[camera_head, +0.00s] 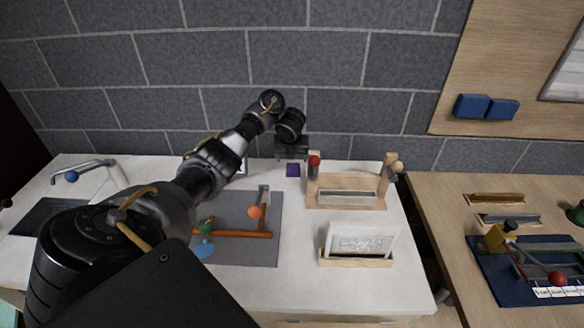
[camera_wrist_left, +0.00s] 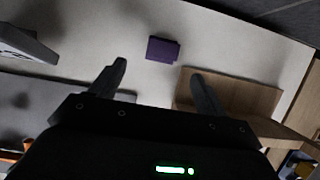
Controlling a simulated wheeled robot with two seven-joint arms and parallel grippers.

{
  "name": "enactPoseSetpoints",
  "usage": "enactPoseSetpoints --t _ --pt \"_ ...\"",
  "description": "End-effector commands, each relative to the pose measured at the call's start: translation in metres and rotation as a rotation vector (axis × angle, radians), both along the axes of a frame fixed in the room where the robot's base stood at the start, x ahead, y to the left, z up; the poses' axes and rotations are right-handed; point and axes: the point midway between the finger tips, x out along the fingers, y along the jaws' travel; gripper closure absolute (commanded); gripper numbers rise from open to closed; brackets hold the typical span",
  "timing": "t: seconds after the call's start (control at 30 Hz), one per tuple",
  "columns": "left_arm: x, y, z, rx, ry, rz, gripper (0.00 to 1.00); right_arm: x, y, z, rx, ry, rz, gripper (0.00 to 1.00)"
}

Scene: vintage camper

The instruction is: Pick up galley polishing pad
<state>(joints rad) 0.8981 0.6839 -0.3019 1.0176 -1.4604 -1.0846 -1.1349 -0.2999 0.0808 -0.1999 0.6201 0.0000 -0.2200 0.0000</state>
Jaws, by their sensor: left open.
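A small purple pad (camera_head: 293,170), which looks like the polishing pad, lies flat on the white counter near the back wall. It also shows in the left wrist view (camera_wrist_left: 162,49), just beyond the fingertips and between their lines. My left gripper (camera_head: 292,152) is at the back of the counter, close to the pad; in the left wrist view (camera_wrist_left: 159,70) its two fingers are spread wide with nothing between them. I cannot tell its exact height over the counter. My right gripper is not in view.
A wooden rack (camera_head: 346,198) with a red ball on a post stands right of the pad. A wooden holder with a white plate (camera_head: 362,241) is nearer. A grey mat (camera_head: 262,251) with coloured parts lies left of these. The grey brick wall (camera_head: 350,100) is behind.

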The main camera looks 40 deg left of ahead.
Motion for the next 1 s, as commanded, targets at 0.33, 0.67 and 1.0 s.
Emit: enactPoseSetpoints --t 0.33,0.67,1.0 --pt "0.011 0.01 -0.04 0.0 0.001 0.001 0.25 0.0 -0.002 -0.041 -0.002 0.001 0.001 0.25" --pt "0.016 0.012 -0.05 -0.002 0.004 0.003 0.25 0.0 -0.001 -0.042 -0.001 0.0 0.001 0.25" --pt "0.031 0.021 -0.085 -0.001 0.003 0.002 0.25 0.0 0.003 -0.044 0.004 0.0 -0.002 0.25"
